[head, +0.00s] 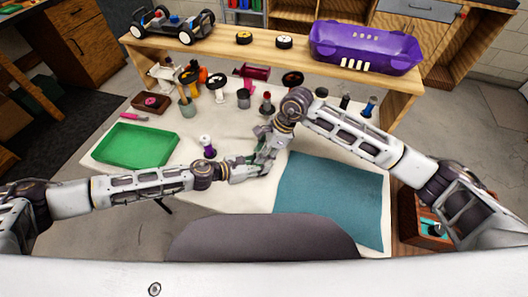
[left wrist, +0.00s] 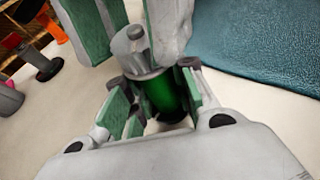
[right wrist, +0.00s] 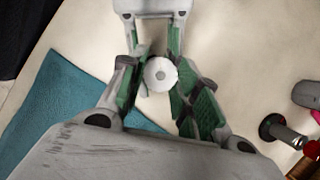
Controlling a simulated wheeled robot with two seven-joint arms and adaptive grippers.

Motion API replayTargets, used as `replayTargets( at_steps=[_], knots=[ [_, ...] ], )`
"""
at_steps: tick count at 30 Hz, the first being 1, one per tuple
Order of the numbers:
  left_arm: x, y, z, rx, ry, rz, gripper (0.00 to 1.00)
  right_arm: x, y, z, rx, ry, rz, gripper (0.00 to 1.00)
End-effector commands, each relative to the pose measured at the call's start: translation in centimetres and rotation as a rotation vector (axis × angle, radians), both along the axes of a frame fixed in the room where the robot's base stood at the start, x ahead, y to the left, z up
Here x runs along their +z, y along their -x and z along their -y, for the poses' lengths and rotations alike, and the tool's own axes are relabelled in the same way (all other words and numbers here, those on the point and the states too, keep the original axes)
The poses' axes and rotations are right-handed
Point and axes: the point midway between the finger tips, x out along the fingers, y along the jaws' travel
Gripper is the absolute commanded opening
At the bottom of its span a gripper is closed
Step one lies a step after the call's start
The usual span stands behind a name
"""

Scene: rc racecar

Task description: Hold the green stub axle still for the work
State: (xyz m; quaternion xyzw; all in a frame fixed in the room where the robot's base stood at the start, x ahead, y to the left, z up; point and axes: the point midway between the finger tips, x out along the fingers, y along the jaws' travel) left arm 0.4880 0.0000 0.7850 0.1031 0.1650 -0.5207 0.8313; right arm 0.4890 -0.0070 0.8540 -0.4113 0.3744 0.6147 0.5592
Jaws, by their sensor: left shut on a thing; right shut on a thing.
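The green stub axle (left wrist: 157,97) stands roughly upright between the fingers of my left gripper (left wrist: 155,105) in the left wrist view. Its lower end is hidden by that gripper. My right gripper (right wrist: 158,80) comes down from above and is shut on its upper part, whose pale round top (right wrist: 160,73) shows in the right wrist view. In the head view my left gripper (head: 262,164) and my right gripper (head: 268,148) meet near the middle of the table and mostly hide the axle.
A teal mat (head: 330,195) lies right of the grippers, a green tray (head: 135,145) to the left. A purple-based part (head: 208,149) stands near my left wrist. Several small parts and cups stand behind. A shelf holds a car chassis (head: 170,27) and a purple shell (head: 365,45).

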Motion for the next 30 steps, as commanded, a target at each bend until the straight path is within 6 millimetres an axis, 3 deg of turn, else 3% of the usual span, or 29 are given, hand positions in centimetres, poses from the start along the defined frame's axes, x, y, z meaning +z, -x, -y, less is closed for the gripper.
replayTargets(
  at_steps=[30],
  knots=[
    [0.00, 0.07, 0.04, -0.002, 0.000, -0.001, 0.01, -0.01, 0.44, -0.08, -0.619, 0.000, 0.001, 0.08]
  ],
)
